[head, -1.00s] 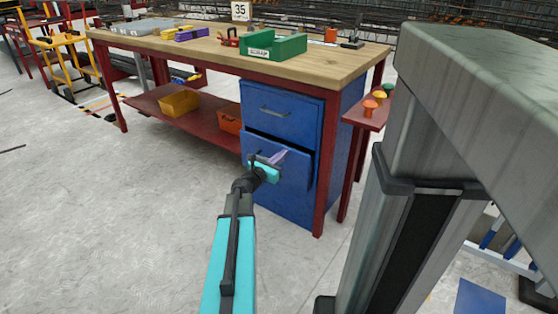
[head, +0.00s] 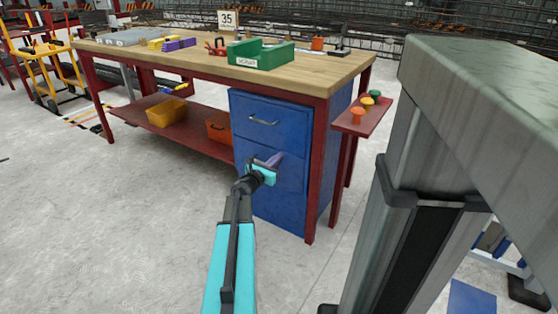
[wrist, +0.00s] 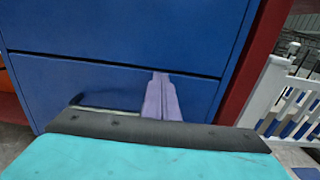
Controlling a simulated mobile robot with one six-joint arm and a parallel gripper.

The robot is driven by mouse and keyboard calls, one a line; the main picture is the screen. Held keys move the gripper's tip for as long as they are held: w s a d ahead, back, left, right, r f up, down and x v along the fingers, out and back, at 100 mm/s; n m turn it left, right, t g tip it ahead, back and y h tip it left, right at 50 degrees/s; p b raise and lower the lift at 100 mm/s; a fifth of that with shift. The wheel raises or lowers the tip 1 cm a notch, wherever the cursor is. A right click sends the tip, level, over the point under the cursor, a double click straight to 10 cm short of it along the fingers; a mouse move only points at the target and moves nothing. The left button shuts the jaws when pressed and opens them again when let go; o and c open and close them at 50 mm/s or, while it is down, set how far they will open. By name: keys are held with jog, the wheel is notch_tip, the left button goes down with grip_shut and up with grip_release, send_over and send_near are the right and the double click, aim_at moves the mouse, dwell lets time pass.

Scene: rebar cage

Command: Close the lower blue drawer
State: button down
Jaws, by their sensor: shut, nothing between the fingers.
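The lower blue drawer (head: 284,200) is in the cabinet under the right end of the workbench. Its front looks level with the upper drawer's front, with only a thin dark seam between them. In the wrist view the lower drawer front (wrist: 195,97) fills the middle, with its handle (wrist: 95,109) partly hidden behind my wrist. My gripper (head: 275,160) is shut and empty, its purple fingers at the lower drawer's front by the handle. The fingers also show in the wrist view (wrist: 160,97), against or very near the front; I cannot tell if they touch.
The upper blue drawer (head: 268,117) is shut. The wooden bench top (head: 310,75) carries a green tray (head: 262,55) and tools. A red side shelf (head: 362,117) with coloured buttons stands at the right. The floor in front is clear.

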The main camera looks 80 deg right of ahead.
jog(key=shift+s+d+r, duration=0.2)
jog(key=shift+s+d, duration=0.15)
jog(key=shift+s, duration=0.05)
jog(key=p+v, duration=0.2)
jog(key=v, duration=1.3)
jog(key=shift+w+d+f+p, duration=0.15)
jog(key=shift+w+p, duration=0.15)
